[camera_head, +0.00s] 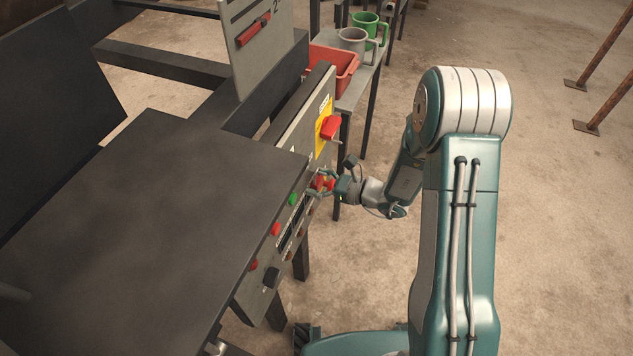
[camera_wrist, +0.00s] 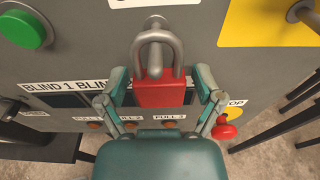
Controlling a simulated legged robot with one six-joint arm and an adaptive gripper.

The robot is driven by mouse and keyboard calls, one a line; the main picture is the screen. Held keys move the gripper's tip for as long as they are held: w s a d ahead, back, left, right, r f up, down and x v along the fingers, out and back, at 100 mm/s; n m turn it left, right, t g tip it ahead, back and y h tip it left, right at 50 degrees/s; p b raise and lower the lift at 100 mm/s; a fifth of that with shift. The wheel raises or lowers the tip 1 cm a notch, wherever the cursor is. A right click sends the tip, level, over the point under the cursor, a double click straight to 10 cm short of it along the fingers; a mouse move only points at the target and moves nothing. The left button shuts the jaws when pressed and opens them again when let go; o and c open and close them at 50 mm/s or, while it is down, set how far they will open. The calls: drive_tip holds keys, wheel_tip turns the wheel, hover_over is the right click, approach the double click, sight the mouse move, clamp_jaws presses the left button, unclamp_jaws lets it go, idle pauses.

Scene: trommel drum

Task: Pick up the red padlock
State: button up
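The red padlock (camera_wrist: 160,94) has a grey shackle and hangs upright on a peg (camera_wrist: 155,62) on the grey control panel in the wrist view. My gripper (camera_wrist: 163,84) is open, with one teal finger on each side of the padlock body. Small gaps show between the fingers and the body.
The grey panel (camera_head: 297,147) carries a green button (camera_head: 292,200), red buttons (camera_head: 276,229) and a red switch (camera_head: 330,127) on a yellow plate. A dark tabletop (camera_head: 150,220) lies left. A red bin (camera_head: 335,68) and mugs (camera_head: 367,30) stand behind.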

drive_tip(key=c, duration=0.6)
drive_tip(key=shift+c, duration=0.2)
drive_tip(key=shift+r, duration=0.1)
drive_tip(key=shift+r, duration=0.5)
drive_tip(key=f+v, duration=0.3)
drive_tip(key=v, duration=1.5)
drive_tip(key=shift+d+r, duration=0.15)
drive_tip(key=shift+r, duration=0.05)
drive_tip(key=shift+s+r, duration=0.1)
drive_tip(key=shift+r, duration=0.3)
drive_tip(key=shift+f+v, duration=0.2)
drive_tip(key=shift+v, duration=0.95)
drive_tip(key=shift+f+v, duration=0.15)
drive_tip(key=shift+v, duration=1)
drive_tip(key=shift+f+v, duration=0.15)
drive_tip(key=shift+v, duration=0.85)
drive_tip(key=shift+f+v, duration=0.15)
drive_tip(key=shift+v, duration=0.85)
drive_tip(key=shift+f+v, duration=0.2)
drive_tip(key=shift+v, duration=0.8)
